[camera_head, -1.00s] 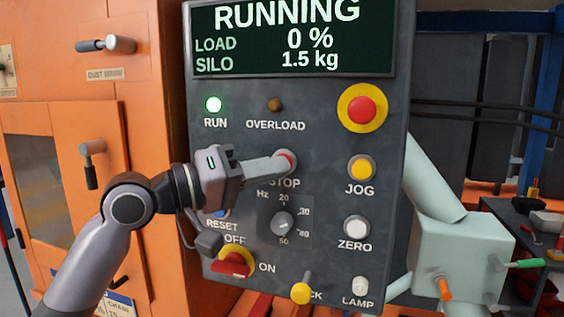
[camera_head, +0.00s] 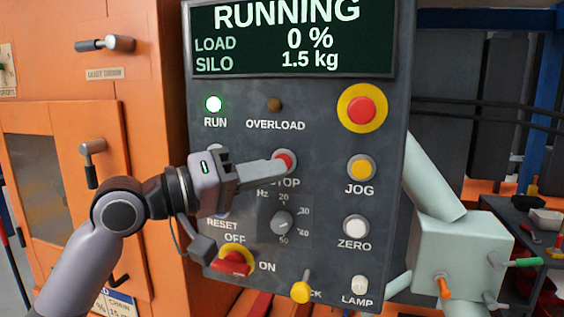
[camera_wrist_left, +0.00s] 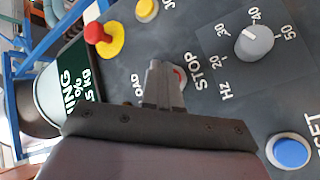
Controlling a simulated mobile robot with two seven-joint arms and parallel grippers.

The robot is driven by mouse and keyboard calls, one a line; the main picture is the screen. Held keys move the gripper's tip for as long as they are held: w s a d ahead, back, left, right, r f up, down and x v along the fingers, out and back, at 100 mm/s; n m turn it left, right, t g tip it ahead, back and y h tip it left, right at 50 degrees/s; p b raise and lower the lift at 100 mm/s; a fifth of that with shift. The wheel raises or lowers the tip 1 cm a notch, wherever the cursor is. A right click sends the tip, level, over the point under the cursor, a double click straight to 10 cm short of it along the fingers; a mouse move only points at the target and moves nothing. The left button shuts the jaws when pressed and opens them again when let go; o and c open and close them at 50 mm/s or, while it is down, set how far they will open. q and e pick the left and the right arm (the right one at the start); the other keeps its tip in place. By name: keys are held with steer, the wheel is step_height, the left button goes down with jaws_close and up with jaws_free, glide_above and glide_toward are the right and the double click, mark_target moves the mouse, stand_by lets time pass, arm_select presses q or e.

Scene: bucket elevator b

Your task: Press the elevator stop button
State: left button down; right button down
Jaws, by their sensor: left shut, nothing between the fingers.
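The red stop button (camera_head: 288,160) sits in a grey ring on the dark control panel, above the word STOP. My left gripper (camera_head: 280,168) is shut and empty, with its fingertips at the left edge of the button in the head view. In the left wrist view the closed fingers (camera_wrist_left: 163,85) partly cover the red button (camera_wrist_left: 181,76). I cannot tell whether they touch it. The display (camera_head: 292,40) reads RUNNING, load 0 %, silo 1.5 kg, and the green RUN lamp (camera_head: 214,104) is lit. My right gripper is not in view.
A red mushroom button on a yellow disc (camera_head: 362,109) is at the upper right. The yellow JOG (camera_head: 361,168) and white ZERO (camera_head: 356,227) buttons are below it. A grey Hz dial (camera_head: 282,223) is under the stop button. The red OFF/ON switch (camera_head: 235,262) is lower left.

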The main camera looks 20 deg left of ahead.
arm_select(q)
steer(key=s, duration=0.5)
steer(key=shift+a+p, duration=0.1)
steer(key=shift+p, duration=0.25)
stand_by(0.5)
